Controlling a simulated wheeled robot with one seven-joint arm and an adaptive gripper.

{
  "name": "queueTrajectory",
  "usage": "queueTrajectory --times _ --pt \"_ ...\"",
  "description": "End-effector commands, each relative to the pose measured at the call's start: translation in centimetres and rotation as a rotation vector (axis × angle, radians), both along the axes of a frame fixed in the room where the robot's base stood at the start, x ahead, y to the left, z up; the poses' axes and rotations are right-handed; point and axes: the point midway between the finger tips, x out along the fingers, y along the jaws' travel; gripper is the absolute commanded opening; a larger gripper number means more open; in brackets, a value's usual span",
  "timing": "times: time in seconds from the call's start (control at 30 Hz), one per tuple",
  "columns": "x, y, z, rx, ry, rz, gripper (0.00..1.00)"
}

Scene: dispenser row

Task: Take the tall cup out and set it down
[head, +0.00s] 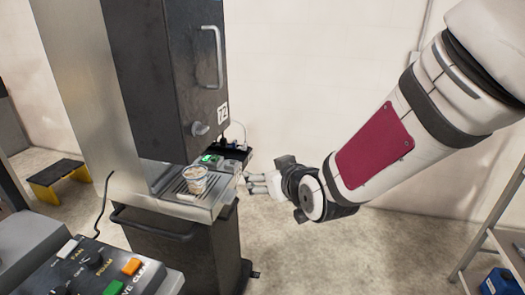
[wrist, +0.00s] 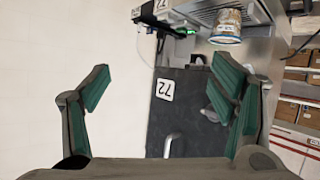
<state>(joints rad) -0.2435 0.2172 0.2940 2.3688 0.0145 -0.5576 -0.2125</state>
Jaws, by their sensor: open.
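My gripper (head: 252,183) is just right of the tray's edge in the head view, apart from the cup. In the wrist view my gripper (wrist: 162,78) is open and empty, its green-padded fingers spread wide, with the cup beyond them. How tall the cup is compared with others cannot be told; I see only one.
A small device with a green light (head: 210,159) sits behind the cup. A control panel (head: 105,268) with knobs and coloured buttons is at the front left. A yellow-black step stool (head: 58,180) stands at the far left. A metal rack (head: 492,230) is at the right. Floor between is clear.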

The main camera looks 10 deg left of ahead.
Motion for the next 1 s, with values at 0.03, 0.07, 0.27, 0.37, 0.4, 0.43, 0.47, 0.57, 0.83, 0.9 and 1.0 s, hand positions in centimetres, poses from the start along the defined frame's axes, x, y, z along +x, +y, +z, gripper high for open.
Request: queueTrajectory --times 0.03,0.07,0.27,0.37,0.4,0.43,0.47,0.57,0.83,0.9,1.0 --pt "0.5 2.2 -2.2 0.027 -0.018 0.033 0.78" --pt "0.7 3.4 -3.0 0.047 -0.039 0.050 0.78" --pt "0.6 10.1 -7.9 0.192 -0.156 0.122 0.78" --pt "0.0 12.3 -9.8 0.260 -0.204 0.134 0.78" --pt "-0.3 12.9 -10.4 0.283 -0.219 0.135 0.78" --pt "-0.5 13.3 -10.8 0.299 -0.231 0.134 0.78" --pt "-0.6 13.6 -11.2 0.312 -0.240 0.133 0.78" --pt "-1.2 14.3 -12.0 0.348 -0.264 0.129 0.78" --pt "0.1 16.0 -12.2 0.374 -0.287 0.120 0.78" --pt "1.2 16.9 -12.2 0.373 -0.286 0.120 0.78" --pt "2.7 18.1 -12.2 0.373 -0.286 0.120 0.78"
